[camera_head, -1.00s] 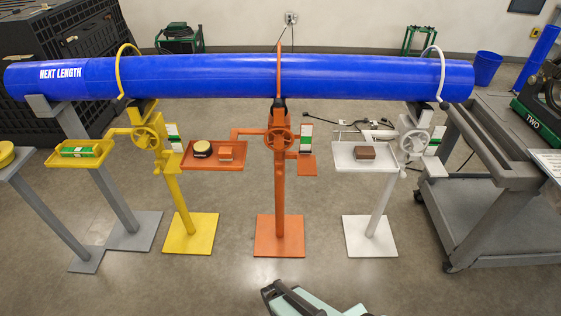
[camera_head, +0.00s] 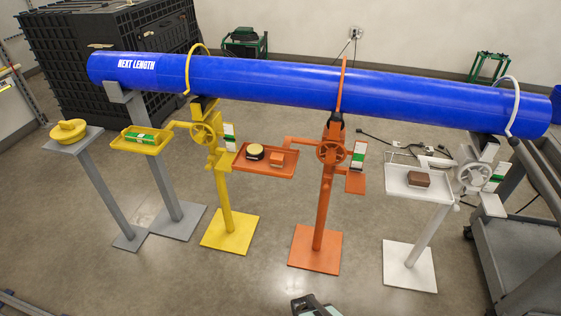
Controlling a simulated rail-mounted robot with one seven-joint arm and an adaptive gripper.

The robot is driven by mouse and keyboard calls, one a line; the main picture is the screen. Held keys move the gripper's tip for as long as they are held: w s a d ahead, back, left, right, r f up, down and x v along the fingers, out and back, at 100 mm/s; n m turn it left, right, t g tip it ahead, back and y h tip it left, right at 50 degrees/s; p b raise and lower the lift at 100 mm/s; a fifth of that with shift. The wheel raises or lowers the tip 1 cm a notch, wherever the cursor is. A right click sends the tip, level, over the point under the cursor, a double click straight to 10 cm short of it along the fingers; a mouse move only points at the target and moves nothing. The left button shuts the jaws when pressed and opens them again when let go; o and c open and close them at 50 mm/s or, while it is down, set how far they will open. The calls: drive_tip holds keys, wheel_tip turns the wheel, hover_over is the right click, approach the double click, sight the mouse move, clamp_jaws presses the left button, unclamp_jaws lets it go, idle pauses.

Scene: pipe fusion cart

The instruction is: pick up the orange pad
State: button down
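The orange pad (camera_head: 277,160) is a small orange block. It lies on the right part of an orange tray (camera_head: 262,173), which is fixed to the orange stand (camera_head: 318,228). A round tin with a pale top and dark side (camera_head: 254,153) sits on the same tray, just left of the pad. My gripper cannot be made out. Only a small dark and pale green part of my own body shows at the bottom edge, well in front of the orange stand and apart from the pad.
A long blue pipe (camera_head: 270,88) runs behind the trays. A yellow tray (camera_head: 155,148) holds a green and white item; a white tray (camera_head: 407,190) holds a brown block (camera_head: 419,179). A grey cart (camera_head: 535,235) stands at right. Floor in front is open.

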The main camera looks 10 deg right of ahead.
idle(0.4)
drive_tip(key=c, duration=0.6)
unclamp_jaws()
drive_tip(key=shift+o, duration=0.2)
